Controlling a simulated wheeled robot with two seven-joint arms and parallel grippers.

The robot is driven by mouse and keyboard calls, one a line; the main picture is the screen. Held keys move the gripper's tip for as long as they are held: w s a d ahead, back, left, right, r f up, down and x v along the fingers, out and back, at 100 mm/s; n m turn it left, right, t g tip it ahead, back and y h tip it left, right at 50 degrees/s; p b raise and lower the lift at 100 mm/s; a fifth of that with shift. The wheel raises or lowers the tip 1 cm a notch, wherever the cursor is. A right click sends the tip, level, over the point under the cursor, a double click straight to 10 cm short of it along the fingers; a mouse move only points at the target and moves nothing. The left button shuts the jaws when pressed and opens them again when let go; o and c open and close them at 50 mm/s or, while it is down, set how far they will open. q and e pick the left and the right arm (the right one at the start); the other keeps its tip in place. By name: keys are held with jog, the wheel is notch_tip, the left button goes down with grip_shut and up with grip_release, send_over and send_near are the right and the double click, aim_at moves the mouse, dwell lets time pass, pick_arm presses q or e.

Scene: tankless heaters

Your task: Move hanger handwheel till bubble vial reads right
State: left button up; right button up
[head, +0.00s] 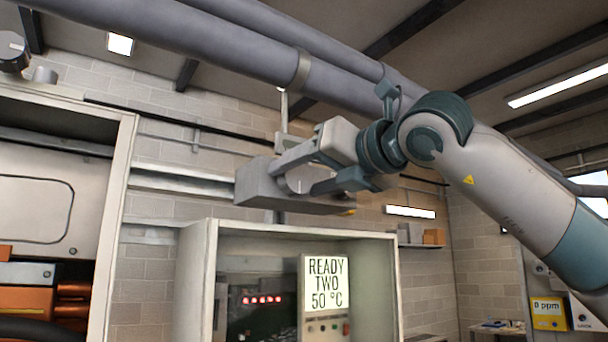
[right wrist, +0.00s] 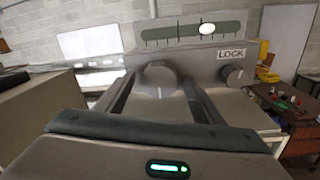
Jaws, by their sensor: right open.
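The hanger handwheel (right wrist: 160,76), a round grey knob with a pale mark, is on the front of a grey hanger box (head: 258,187). My right gripper (right wrist: 158,92) is open, with one finger on each side of the handwheel; whether they touch it I cannot tell. In the head view the right gripper (head: 299,177) reaches the box from the right. The bubble vial (right wrist: 165,36) is a green strip with dark marks above the handwheel. Its white bubble sits right of the vial's middle. My left gripper is not in view.
A knob (right wrist: 235,75) with a LOCK label (right wrist: 231,53) is right of the handwheel. Large grey pipes (head: 230,48) run overhead, with a thin rod down to the box. Below, an open cabinet (head: 370,265) holds a panel (head: 326,284) reading "READY TWO 50 °C".

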jog(key=c, duration=1)
jog(key=shift+c, duration=0.2)
jog(key=shift+n+b, duration=0.9)
jog(key=shift+n, duration=0.3)
jog(key=shift+n+b, duration=0.5)
jog(key=shift+n, duration=0.7)
jog(key=n, duration=0.4)
jog(key=shift+r+h, duration=0.15)
jog(key=shift+h, duration=0.15)
jog(key=n, duration=0.5)
jog(key=shift+a+h, duration=0.1)
jog(key=shift+h, duration=0.2)
jog(key=shift+n, duration=0.3)
